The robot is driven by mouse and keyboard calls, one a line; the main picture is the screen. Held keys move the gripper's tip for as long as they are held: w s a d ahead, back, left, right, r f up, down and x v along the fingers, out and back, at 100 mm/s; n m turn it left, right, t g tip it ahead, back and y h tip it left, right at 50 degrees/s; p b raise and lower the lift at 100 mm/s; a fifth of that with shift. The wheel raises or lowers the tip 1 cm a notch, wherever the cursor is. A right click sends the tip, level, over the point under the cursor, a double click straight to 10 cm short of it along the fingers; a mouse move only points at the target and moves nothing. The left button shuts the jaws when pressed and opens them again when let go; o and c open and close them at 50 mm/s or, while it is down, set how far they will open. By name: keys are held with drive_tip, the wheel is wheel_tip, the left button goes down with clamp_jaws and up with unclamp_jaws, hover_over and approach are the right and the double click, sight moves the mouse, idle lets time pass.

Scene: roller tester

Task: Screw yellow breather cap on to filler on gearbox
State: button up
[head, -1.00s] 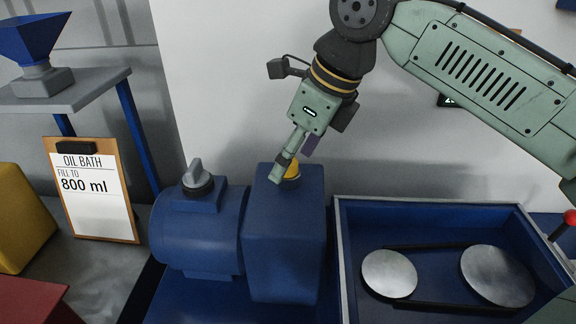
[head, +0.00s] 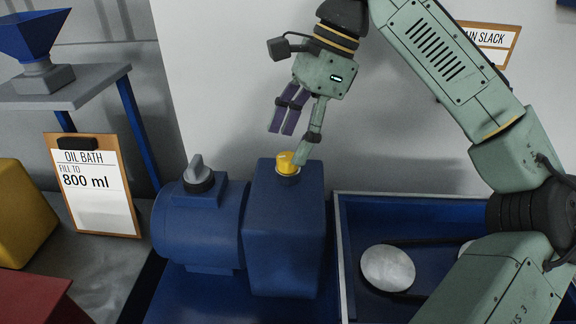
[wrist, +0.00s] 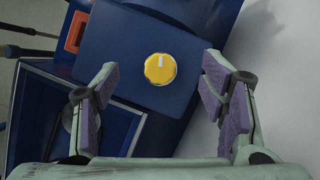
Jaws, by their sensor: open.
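The yellow breather cap (head: 287,163) sits upright on the filler on top of the blue gearbox (head: 283,235). A pale ring shows under the cap; whether it is threaded tight I cannot tell. In the wrist view the cap (wrist: 160,69) has a white mark and lies ahead of my fingers, between their lines, touching neither. The gearbox top (wrist: 110,45) surrounds it. My gripper (head: 293,140) is open and empty, above the cap, tilted. It also shows open in the wrist view (wrist: 165,105).
A blue motor housing with a grey knob (head: 197,172) adjoins the gearbox on the left. An open blue tray (head: 345,260) with a silver disc (head: 388,268) lies right. A clipboard (head: 95,190) reads "OIL BATH, fill to 800 ml". A wall stands behind.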

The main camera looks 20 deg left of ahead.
sight(291, 154)
drive_tip(key=n+h, duration=0.1)
drive_tip(key=n, duration=0.2)
drive_tip(key=shift+w+g, duration=0.1)
drive_tip(key=shift+g, duration=0.3)
drive_tip(key=n+h, duration=0.1)
drive_tip(key=n, duration=0.2)
drive_tip(key=n+g, duration=0.1)
drive_tip(key=n, duration=0.2)
drive_tip(key=shift+w+a+h, duration=0.15)
drive_tip(key=shift+a+h, duration=0.05)
drive_tip(key=shift+h, duration=0.2)
drive_tip(key=shift+f, duration=1.75)
drive_tip(key=shift+c, duration=0.5)
clamp_jaws()
